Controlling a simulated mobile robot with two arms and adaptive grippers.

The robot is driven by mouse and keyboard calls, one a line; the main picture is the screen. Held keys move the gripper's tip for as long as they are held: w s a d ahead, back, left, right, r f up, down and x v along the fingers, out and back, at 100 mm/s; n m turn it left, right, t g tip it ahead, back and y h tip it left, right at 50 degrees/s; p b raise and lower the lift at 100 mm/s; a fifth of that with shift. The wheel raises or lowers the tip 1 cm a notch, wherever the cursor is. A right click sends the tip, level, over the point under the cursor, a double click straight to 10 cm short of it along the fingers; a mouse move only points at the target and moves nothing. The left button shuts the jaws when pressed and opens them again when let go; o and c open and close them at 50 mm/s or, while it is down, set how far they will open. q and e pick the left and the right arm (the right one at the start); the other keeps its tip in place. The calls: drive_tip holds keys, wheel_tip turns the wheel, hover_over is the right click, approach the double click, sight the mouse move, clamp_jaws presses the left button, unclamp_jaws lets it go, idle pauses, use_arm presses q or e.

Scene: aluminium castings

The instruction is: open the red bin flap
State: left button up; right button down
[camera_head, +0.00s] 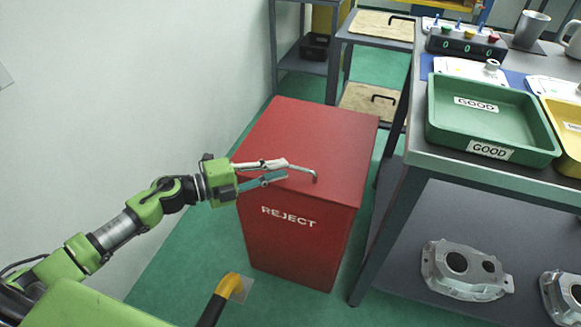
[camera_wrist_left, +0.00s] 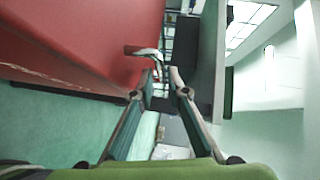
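The red bin (camera_head: 300,229), marked REJECT, stands on the green floor. Its top flap (camera_head: 320,130) lies flat and looks closed. A thin bent metal handle (camera_head: 305,170) sits near the flap's front edge; it also shows in the left wrist view (camera_wrist_left: 143,50). My left gripper (camera_head: 286,170) is over the front edge of the bin top, at the handle. In the left wrist view its fingers (camera_wrist_left: 162,72) are apart, and the handle's end is just ahead of the tips. I cannot tell whether they touch it. My right gripper is not in view.
A grey workbench (camera_head: 440,160) stands close on the right with a green GOOD tray (camera_head: 490,118) and a yellow tray (camera_head: 567,135). Metal castings (camera_head: 465,272) lie on its lower shelf. A white wall (camera_head: 110,90) is on the left. A yellow-and-black piece (camera_head: 228,287) shows low in front.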

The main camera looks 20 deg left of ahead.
sight(291, 166)
use_arm(q)
drive_tip(key=shift+x, duration=2.05)
clamp_jaws()
drive_tip(key=shift+r, duration=0.15)
